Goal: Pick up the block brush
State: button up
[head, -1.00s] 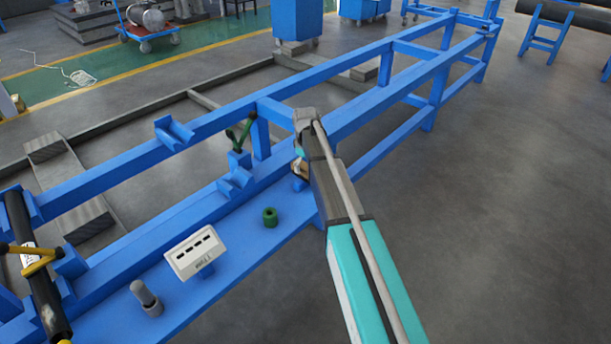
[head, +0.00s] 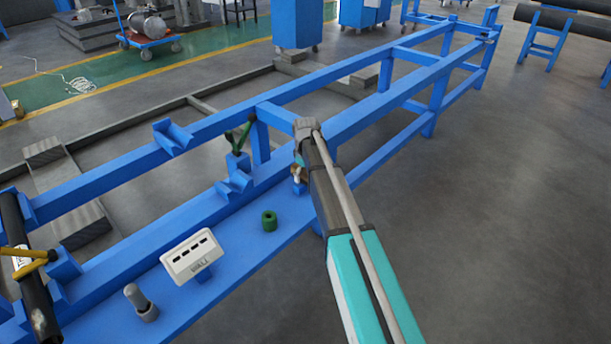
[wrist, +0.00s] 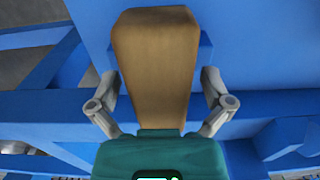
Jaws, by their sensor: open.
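The block brush (wrist: 155,65) shows as a long brown wooden block, wider at the far end, in the middle of the wrist view. My gripper (wrist: 160,92) has one finger on each side of it, with visible gaps between. The jaws are open and hold nothing. The near end of the brush is hidden behind the teal housing, and no bristles show. My arm hides the rest and most of the gripper.
A green ring (head: 269,221), a white panel with dark slots (head: 191,255) and a grey cylinder (head: 141,302) stand on the bench. A black roller (head: 28,270) lies at left. Blue frame rails (head: 370,105) run behind my arm. Open floor lies right.

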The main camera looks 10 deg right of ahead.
jog(key=c, duration=1.3)
jog(key=shift+r, duration=0.15)
notch_tip(320, 180, up, 3)
jog(key=p, duration=0.3)
jog(key=s+a+r+p, duration=0.1)
jog(key=s+r+p, duration=0.2)
jog(key=s, duration=0.1)
jog(key=s+a+r+p, duration=0.1)
jog(key=s+r+p, duration=0.2)
jog(key=s, duration=0.2)
jog(key=s+a+r+p, duration=0.1)
jog(key=s+r+p, duration=0.2)
jog(key=s+p, duration=0.1)
jog(key=shift+s+a+r, duration=0.2)
jog(key=shift+s+r, duration=0.1)
jog(key=shift+r, duration=0.05)
